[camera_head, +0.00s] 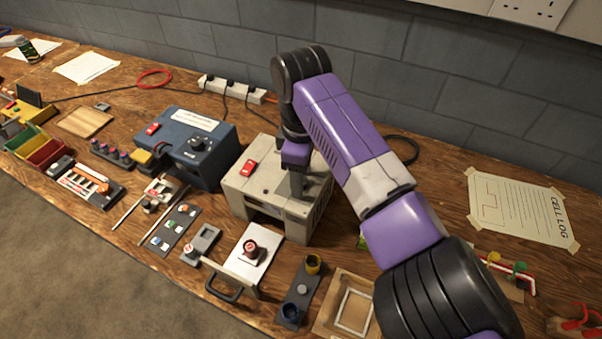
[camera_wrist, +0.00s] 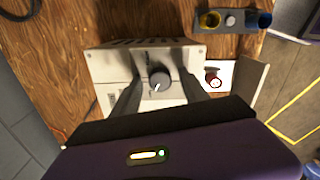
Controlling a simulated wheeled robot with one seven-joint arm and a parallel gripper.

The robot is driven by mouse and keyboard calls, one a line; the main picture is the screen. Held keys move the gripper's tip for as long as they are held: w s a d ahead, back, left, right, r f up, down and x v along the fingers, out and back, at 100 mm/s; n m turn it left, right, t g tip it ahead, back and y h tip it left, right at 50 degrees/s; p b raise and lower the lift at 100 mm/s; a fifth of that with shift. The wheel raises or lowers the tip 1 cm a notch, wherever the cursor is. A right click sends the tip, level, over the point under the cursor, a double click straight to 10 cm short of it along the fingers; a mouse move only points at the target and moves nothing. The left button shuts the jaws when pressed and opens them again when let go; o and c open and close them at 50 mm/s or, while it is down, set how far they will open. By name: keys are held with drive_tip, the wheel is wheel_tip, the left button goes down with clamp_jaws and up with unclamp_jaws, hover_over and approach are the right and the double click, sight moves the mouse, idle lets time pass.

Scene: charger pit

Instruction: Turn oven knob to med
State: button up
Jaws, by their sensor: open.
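The oven appears to be the beige box (camera_head: 237,197) under my arm in the head view; it also fills the middle of the wrist view (camera_wrist: 108,66). Its dark round knob (camera_wrist: 159,80) with a white pointer line shows in the wrist view, on top of the box. In the head view the knob is hidden by my gripper (camera_head: 297,188). In the wrist view my gripper (camera_wrist: 160,84) is open, with one finger on each side of the knob; I cannot tell whether they touch it. The setting labels are too small to read.
A white drawer (camera_head: 236,267) with a dark handle stands out from the oven's front and bears a red round piece (camera_head: 251,251). A blue box (camera_head: 180,166) with its own knob stands to the left. A dark strip with cups (camera_head: 300,290) lies in front.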

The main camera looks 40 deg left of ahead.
drive_tip(key=shift+c, duration=0.4)
clamp_jaws()
drive_tip(key=shift+m+p, duration=0.4)
drive_tip(key=shift+p, duration=0.05)
drive_tip(key=shift+s+r+m+p, duration=0.1)
drive_tip(key=shift+m+p, duration=0.5)
drive_tip(key=shift+p, duration=0.1)
drive_tip(key=m+p, duration=0.4)
drive_tip(key=m, duration=0.3)
drive_tip(key=shift+p, duration=0.4)
drive_tip(key=shift+m+p, duration=0.6)
drive_tip(key=shift+m, duration=0.8)
